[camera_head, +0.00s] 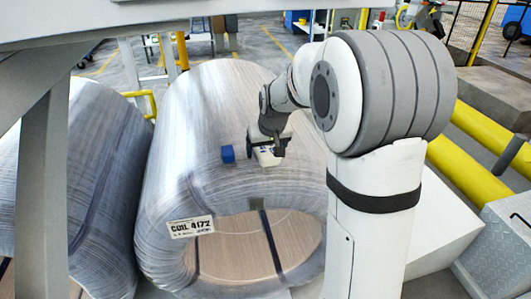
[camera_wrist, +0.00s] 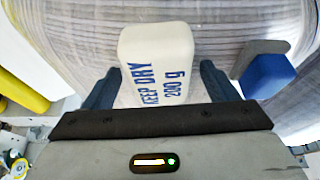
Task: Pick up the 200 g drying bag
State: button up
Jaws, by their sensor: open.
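The 200 g drying bag (camera_wrist: 158,62) is a white, rounded block with blue "KEEP DRY 200 g" lettering. In the head view the bag (camera_head: 267,158) shows as a small pale shape at my gripper (camera_head: 272,146), on the film-wrapped coil. In the wrist view my gripper (camera_wrist: 160,68) is open, with one dark finger on each side of the bag. A gap shows between the bag and the right finger; the left finger is close to its side. Contact under the bag is hidden.
A blue block (camera_head: 227,153) with a grey part (camera_wrist: 258,52) lies on the coil close to my gripper. The wrapped coil (camera_head: 185,110) carries a label (camera_head: 190,227) reading COIL 4172. Another wrapped coil (camera_head: 110,150) stands left. Yellow rails (camera_head: 480,170) run at right.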

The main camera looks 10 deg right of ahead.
jog(key=shift+f, duration=0.15)
jog(key=shift+c, duration=0.4)
jog(key=c, duration=1.1)
